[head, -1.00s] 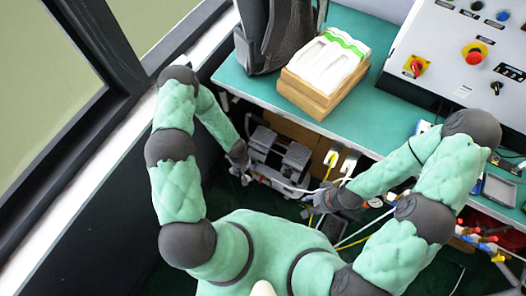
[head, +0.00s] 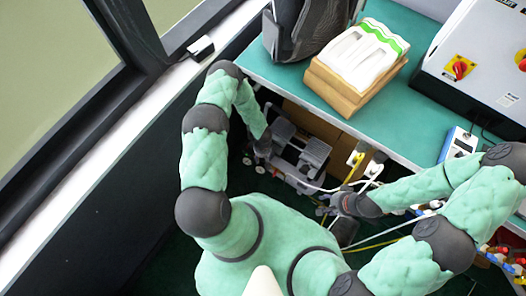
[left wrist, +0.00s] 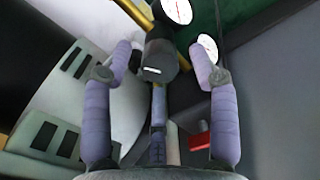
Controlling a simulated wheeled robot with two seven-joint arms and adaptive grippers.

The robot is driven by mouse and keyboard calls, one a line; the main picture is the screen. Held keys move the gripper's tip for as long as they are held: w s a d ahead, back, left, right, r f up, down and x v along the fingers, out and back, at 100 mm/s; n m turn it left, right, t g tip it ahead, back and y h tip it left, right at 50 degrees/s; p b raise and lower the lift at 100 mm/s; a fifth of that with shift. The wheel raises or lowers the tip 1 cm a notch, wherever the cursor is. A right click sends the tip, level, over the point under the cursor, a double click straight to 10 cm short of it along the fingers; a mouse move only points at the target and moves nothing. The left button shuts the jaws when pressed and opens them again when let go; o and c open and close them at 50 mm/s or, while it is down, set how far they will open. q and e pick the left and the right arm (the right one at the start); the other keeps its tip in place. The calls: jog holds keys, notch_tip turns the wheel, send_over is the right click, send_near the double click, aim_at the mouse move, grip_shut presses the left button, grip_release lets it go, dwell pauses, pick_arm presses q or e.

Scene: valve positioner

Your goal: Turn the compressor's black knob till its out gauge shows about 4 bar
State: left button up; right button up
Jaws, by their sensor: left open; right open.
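The compressor (head: 303,158) sits low under the bench in the head view, dark grey and partly hidden. My left gripper (head: 264,152) reaches down at its left end. In the left wrist view my left gripper (left wrist: 160,52) is open, its two fingers apart on either side of a black knob (left wrist: 160,62); I cannot tell whether they touch it. Two white round gauges show there, one at the top edge (left wrist: 178,10) and one behind the right finger (left wrist: 208,46); their readings are too small to tell. My right gripper (head: 342,203) is open, to the right of the compressor.
The green bench (head: 270,72) overhangs the compressor; a white item on a wooden box (head: 350,88) and a dark backpack (head: 300,28) stand on it. A grey control panel (head: 485,80) is at the right. White and yellow cables run near my right gripper. A red part (left wrist: 199,140) shows low in the left wrist view.

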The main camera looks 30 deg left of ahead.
pick_arm(q)
jog(key=shift+f, duration=0.8)
jog(key=shift+c, duration=0.2)
jog(key=c, duration=1.1)
jog(key=shift+m+b, duration=0.45)
jog(key=shift+m, duration=0.15)
jog(key=o, duration=1.1)
jog(key=shift+o, duration=0.2)
